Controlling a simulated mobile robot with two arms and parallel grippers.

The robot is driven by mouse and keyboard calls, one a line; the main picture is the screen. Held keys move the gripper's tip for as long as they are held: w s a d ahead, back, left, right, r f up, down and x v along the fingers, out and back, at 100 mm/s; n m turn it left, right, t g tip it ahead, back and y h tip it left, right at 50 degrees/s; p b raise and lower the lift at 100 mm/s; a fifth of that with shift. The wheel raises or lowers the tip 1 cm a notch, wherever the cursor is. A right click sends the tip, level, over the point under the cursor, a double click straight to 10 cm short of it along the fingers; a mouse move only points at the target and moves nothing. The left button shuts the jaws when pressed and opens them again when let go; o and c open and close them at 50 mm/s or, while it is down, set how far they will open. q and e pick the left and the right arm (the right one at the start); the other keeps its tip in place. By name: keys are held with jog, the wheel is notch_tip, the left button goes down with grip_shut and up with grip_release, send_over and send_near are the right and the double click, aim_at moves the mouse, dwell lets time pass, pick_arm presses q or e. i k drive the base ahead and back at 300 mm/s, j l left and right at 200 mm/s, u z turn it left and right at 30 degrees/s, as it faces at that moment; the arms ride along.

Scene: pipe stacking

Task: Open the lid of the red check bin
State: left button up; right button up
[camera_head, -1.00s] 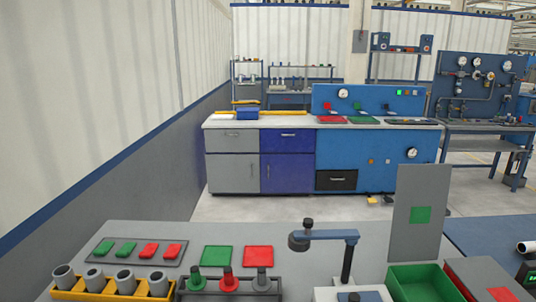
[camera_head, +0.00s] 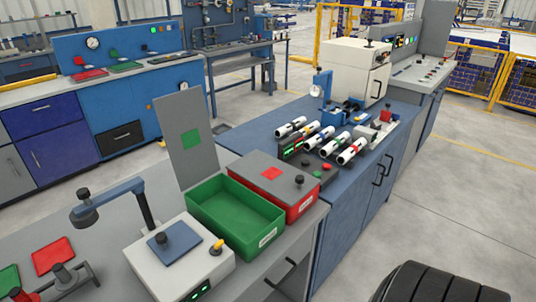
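The red check bin (camera_head: 303,208) stands on the grey bench, to the right of the green bin. Its grey lid (camera_head: 247,169) lies flat and shut on top, with a red square in the middle and a black knob (camera_head: 299,181) near the right front corner. The inside of the red bin is hidden by the lid.
The green bin (camera_head: 268,240) is open and looks empty; its grey lid (camera_head: 185,119) stands upright behind it. A white device (camera_head: 150,275) with a dark arm stands left of it. A blue bench with several white tubes (camera_head: 338,143) adjoins on the right.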

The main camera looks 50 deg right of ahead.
aim_at(286, 183)
jog(key=z, duration=1.45)
